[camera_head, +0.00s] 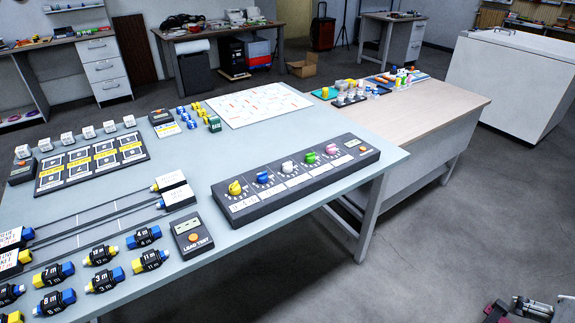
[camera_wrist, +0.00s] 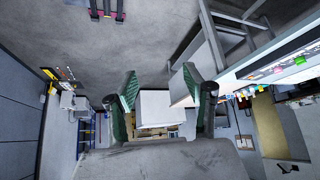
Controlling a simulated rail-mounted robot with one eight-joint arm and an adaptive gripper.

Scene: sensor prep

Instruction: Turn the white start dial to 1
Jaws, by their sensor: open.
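The white dial (camera_head: 288,167) is the middle knob on a long dark dial panel (camera_head: 245,214) near the right edge of the blue-grey table. Yellow (camera_head: 235,188) and blue (camera_head: 262,178) knobs stand to its left, green (camera_head: 311,158) and pink (camera_head: 331,149) to its right. Its setting is too small to read. My gripper (camera_wrist: 157,82) is open in the wrist view, with nothing visibly held between its green fingers. The dial panel also shows, sideways, at the right of the wrist view (camera_wrist: 292,64), well apart from the fingers.
A lead test box (camera_head: 191,238) stands left of the panel, with several labelled connectors near it. A white chart (camera_head: 258,103) lies behind. A wooden-topped desk (camera_head: 430,107) adjoins the table at the right. The floor (camera_head: 400,250) in front of the table is largely clear.

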